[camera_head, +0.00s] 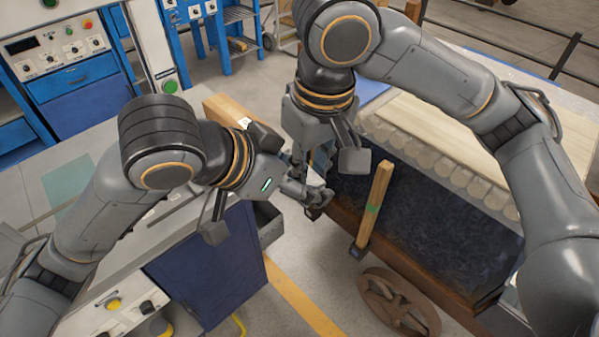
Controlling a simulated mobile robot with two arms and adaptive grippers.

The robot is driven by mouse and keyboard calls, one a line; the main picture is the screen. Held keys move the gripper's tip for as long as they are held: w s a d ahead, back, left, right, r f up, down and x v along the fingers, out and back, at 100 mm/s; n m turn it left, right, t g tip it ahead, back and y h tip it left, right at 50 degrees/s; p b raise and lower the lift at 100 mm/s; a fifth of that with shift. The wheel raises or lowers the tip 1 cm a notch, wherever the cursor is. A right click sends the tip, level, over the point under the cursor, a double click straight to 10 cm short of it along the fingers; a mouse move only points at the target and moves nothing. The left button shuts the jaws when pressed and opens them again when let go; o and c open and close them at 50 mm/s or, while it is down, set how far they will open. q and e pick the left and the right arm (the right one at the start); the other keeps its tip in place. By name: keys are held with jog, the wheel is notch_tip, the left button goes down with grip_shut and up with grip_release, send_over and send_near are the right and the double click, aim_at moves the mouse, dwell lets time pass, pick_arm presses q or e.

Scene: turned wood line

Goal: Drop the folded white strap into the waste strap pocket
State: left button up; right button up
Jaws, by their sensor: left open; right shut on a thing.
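My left gripper (308,191) reaches in over the gap between the bench and the cart, its fingers open. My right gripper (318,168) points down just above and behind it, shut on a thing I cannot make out. The two grippers overlap in the picture, so I cannot tell whether they touch.
A cart (432,285) with a spoked wheel (400,303) and an upright wooden post (375,203) carries pale rounded timber (440,165) at right. The grey bench (125,225) stands at left. Floor with a yellow line (303,308) shows between them.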

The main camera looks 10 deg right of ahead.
pick_arm(q)
jog(key=c, duration=1.2)
pick_arm(e)
jog(key=o, duration=0.9)
jog(key=shift+c, duration=0.2)
